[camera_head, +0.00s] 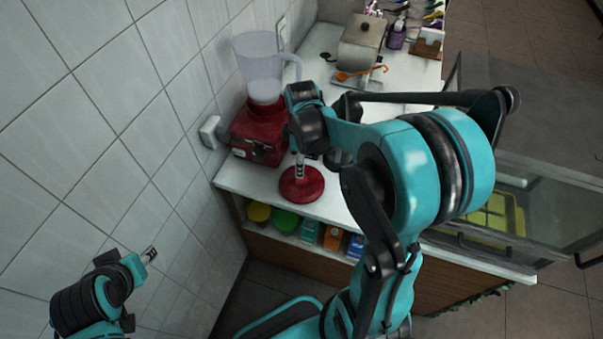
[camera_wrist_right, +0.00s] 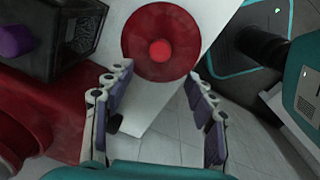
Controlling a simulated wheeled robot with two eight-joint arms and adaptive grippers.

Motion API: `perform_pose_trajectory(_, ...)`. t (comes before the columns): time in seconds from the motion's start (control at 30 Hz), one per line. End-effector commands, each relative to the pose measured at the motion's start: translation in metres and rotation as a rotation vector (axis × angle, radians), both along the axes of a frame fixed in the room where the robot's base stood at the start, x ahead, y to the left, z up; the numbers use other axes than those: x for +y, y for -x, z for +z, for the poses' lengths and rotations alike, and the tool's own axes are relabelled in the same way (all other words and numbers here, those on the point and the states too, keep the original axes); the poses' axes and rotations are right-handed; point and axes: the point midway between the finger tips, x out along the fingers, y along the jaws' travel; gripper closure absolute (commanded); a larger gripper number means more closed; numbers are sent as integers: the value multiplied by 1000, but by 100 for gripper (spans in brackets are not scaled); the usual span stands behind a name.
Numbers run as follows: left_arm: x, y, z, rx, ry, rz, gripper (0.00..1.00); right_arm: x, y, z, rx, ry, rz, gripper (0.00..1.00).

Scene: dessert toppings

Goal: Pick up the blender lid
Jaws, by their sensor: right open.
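The red round blender lid (camera_head: 302,186) lies on the white counter near its front edge, in front of the blender. In the right wrist view the lid (camera_wrist_right: 146,25) shows as a red disc with a raised knob at its centre. My right gripper (camera_head: 299,168) is above the lid; its fingers (camera_wrist_right: 158,112) are spread with nothing between them, and the lid lies just beyond the fingertips. The blender has a red base (camera_head: 262,130) and a clear jug (camera_head: 262,68). My left gripper (camera_head: 150,255) is low at the left, away from the counter; its jaws are too small to judge.
The tiled wall (camera_head: 150,110) runs close along the left. A glass case (camera_head: 520,170) stands at the right of the counter. A metal container (camera_head: 360,45) and an orange spoon (camera_head: 360,73) are at the back. Colourful items (camera_head: 310,230) sit on the shelf below.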

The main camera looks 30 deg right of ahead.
Motion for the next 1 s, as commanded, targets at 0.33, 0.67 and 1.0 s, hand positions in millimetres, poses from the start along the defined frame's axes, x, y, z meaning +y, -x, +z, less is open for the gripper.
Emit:
perform_pose_trajectory(0.33,0,0,3,0,0,0,60,-11,-6,-29,52,-10,98,44)
perform_pose_trajectory(0.67,0,0,-15,0,0,0,60,-7,-3,-75,50,-9,97,44)
perform_pose_trajectory(1.0,0,0,-16,0,0,0,60,-7,-3,-84,50,-10,96,44)
